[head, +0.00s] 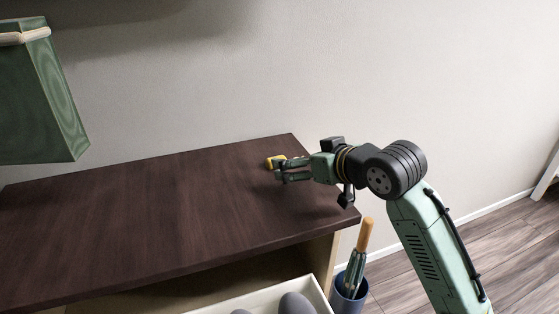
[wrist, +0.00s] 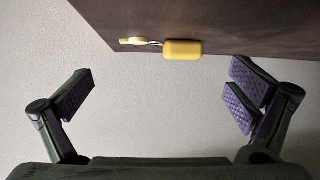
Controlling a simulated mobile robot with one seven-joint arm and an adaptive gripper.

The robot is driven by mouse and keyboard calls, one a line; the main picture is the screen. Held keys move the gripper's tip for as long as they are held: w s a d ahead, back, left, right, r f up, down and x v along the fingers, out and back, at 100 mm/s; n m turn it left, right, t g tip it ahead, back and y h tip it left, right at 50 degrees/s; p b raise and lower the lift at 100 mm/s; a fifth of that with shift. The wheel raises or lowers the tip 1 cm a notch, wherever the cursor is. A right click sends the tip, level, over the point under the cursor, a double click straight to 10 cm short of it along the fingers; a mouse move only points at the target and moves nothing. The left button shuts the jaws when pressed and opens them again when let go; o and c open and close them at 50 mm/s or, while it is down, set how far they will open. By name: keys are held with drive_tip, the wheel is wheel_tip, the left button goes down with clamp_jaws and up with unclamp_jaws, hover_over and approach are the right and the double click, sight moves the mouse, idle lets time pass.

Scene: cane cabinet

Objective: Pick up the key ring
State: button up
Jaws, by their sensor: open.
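The key ring (wrist: 182,49) lies on the dark wooden cabinet top. It has a yellow rounded block and a small pale piece joined by a thin metal link. In the head view the yellow part (head: 271,163) shows near the back right of the top, just beyond my fingers. My gripper (head: 280,172) is open and empty, reaching in from the right just above the top. In the wrist view my gripper (wrist: 165,95) has its purple-padded fingers spread wide, with the key ring ahead between them, apart from both.
The cabinet top (head: 130,215) is otherwise clear. An open drawer (head: 265,301) below holds grey rounded items (head: 297,303). A blue bin (head: 349,296) with a wooden-handled tool (head: 365,235) stands right of the cabinet. A wall stands behind.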

sight(291, 157)
drive_tip(key=x, duration=0.1)
drive_tip(key=p+x, duration=0.1)
drive_tip(key=x, duration=0.2)
drive_tip(key=shift+w+a+r, duration=0.15)
drive_tip(key=shift+w+a, duration=0.1)
drive_tip(key=shift+w+a+f, duration=0.2)
drive_tip(key=shift+w+f, duration=0.05)
drive_tip(key=shift+w, duration=0.1)
drive_tip(key=c, duration=2.1)
drive_tip(key=shift+o, duration=0.2)
